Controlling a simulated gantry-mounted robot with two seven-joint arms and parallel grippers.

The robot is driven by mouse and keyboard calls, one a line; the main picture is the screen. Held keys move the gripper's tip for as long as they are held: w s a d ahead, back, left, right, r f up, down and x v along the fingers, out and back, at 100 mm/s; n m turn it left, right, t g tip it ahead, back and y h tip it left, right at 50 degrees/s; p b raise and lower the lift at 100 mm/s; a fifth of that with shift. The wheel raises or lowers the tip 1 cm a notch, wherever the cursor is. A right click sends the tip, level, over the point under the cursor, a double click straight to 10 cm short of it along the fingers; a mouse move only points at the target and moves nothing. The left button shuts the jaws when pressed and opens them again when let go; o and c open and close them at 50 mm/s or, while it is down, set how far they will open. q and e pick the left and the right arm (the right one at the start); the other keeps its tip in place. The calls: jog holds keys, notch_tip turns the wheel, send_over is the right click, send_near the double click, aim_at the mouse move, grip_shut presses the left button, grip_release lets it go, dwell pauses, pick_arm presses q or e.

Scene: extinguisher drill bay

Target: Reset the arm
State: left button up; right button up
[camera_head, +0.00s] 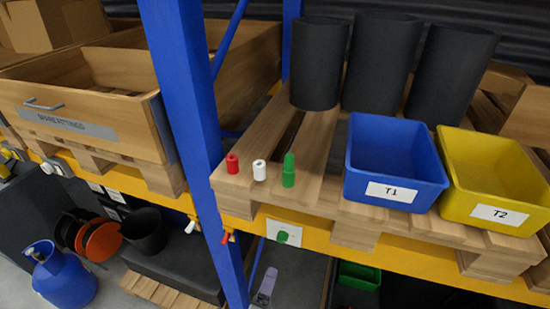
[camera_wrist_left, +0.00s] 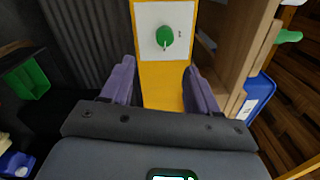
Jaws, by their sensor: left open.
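My left gripper shows in the head view (camera_head: 264,288) as a grey-purple finger low in the picture, in front of the shelf and below its yellow beam. In the left wrist view its two purple fingers (camera_wrist_left: 158,78) stand wide apart with nothing between them. Past the fingers is a yellow beam (camera_wrist_left: 162,92) with a white plate (camera_wrist_left: 150,20) that carries a green knob (camera_wrist_left: 164,36). The plate (camera_head: 284,232) and green knob (camera_head: 282,238) also show in the head view, above the gripper. My right gripper is in neither view.
A blue upright (camera_head: 185,75) stands left of the gripper. Above it, the pallet holds red (camera_head: 232,163), white (camera_head: 260,170) and green (camera_head: 289,172) pieces, a blue bin (camera_head: 395,160), a yellow bin (camera_head: 495,175) and black cylinders (camera_head: 380,60). A green bin (camera_head: 358,275) sits below.

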pick_arm(q)
jog(key=s+a+f+n+g+y+p, duration=0.1)
jog(key=s+a+n+g+y, duration=0.1)
jog(key=s+a+n+g, duration=0.5)
jog(key=s+a+f+n+g+y+p, duration=0.1)
jog(key=s+a+f+n+g+y, duration=0.1)
jog(key=s+a+n+g, duration=0.5)
jog(key=s+a+n, duration=0.4)
jog(key=s+n, duration=0.3)
jog(key=s, duration=0.3)
jog(key=shift+a+y, duration=0.4)
jog(key=shift+s, duration=0.1)
